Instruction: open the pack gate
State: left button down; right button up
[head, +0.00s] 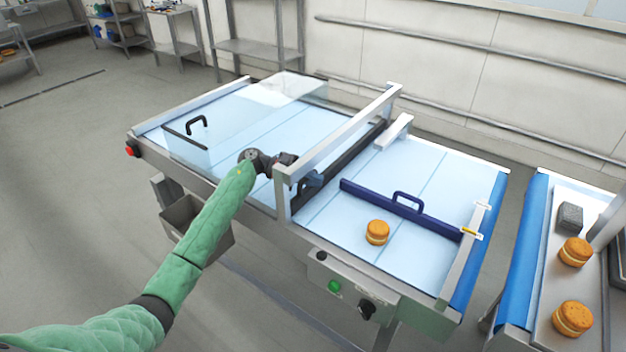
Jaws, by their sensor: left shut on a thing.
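A dark, low gate bar (338,166) runs under the metal crossbeam of the conveyor. A dark blue bar with an arched handle (400,209) lies diagonally across the right belt, its right end by a yellow tag. I cannot tell from the picture which of the two is the pack gate. My left gripper (314,180) reaches in from the left, over the belt, to the near post of the crossbeam. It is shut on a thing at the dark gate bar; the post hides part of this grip. My right gripper is not in view.
A clear cover (235,120) with a black handle stands over the left belt. A filled round (377,232) sits on the right belt, in front of the blue bar. More rounds (573,318) and a grey block (570,217) are on a tray at the right. Controls are on the front.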

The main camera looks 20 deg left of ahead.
pick_arm(q)
notch_tip(320, 180, up, 4)
jog(key=shift+f, duration=0.25)
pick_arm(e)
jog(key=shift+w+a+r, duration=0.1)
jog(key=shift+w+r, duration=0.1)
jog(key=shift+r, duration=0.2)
pick_arm(q)
jog(key=c, duration=1.7)
grip_release()
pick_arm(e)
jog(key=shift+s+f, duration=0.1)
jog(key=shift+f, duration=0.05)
